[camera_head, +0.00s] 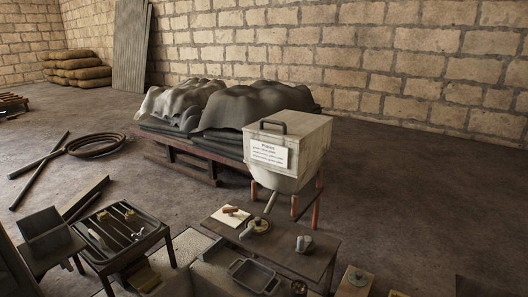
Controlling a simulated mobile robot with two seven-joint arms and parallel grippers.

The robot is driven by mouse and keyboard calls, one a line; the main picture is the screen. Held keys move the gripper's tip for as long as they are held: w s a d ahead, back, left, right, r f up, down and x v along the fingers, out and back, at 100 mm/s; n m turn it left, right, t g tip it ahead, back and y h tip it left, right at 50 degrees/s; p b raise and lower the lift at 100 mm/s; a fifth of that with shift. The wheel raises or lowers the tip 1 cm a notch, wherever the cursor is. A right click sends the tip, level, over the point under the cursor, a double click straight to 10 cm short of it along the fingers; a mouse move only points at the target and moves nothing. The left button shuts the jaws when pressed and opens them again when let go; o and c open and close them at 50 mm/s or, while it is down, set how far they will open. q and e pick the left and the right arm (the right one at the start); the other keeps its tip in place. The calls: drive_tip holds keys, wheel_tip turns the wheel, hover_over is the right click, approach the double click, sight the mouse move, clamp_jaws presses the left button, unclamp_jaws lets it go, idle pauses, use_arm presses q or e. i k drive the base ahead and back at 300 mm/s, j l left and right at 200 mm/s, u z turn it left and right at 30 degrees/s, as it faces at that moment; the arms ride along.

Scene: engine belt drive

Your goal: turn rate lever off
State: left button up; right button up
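A pale hopper box (305,135) with a dark top handle (272,126) and a white label (268,151) stands on reddish legs at centre right. A thin grey bar (271,203) slants below its rounded underside. On the dark low table (312,264) in front, a round brass-coloured piece (259,225) has a short grey arm (247,230) beside it. I cannot tell which part is the rate lever or how it is set. Neither of my grippers is in view.
A small orange-handled item (230,210) lies on a white plate. A dark tray (254,275) sits at the bottom. A tool table (120,233) stands at left. A draped pile (255,102) is behind the hopper. The floor at right (430,210) is mostly clear.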

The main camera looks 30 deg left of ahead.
sight(230, 210)
drive_tip(key=u, duration=1.3)
